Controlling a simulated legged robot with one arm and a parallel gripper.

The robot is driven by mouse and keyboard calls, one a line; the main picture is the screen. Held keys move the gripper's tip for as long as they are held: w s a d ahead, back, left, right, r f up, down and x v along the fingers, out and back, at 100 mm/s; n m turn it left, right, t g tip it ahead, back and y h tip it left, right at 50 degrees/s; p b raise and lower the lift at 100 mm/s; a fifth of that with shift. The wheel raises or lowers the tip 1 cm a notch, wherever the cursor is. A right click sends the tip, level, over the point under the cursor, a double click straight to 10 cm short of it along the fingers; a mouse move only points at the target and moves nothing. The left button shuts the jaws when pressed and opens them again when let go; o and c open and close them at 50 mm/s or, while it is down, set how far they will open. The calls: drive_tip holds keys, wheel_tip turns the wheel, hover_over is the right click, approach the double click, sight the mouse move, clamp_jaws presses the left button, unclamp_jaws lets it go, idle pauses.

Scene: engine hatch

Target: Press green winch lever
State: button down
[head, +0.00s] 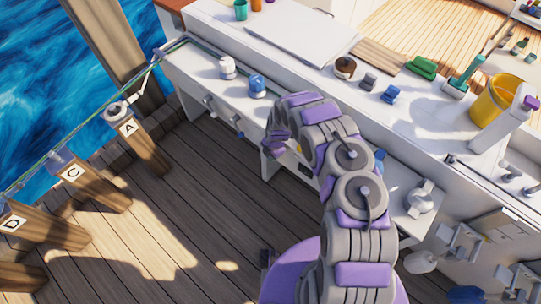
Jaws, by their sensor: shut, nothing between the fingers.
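My gripper (273,147) is at the end of my grey and purple arm, low against the white side of the boat. It is shut and empty. Two small grey levers, one at the left (210,103) and one nearer my gripper (237,121), stick out of that white side. A white winch (227,67) and a blue winch (257,86) stand on the deck edge above them. I cannot make out a green winch lever; my arm hides part of the boat side. Whether my gripper touches anything is unclear.
The wooden dock (170,220) is clear.

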drive_tip(key=shift+w+a+f+p, duration=0.15)
drive_tip(key=shift+f+p, duration=0.2)
drive_tip(key=shift+p, duration=0.25)
drive_tip(key=shift+r, duration=0.15)
drive_tip(key=shift+r+p, duration=0.7)
drive_tip(key=shift+p, duration=0.25)
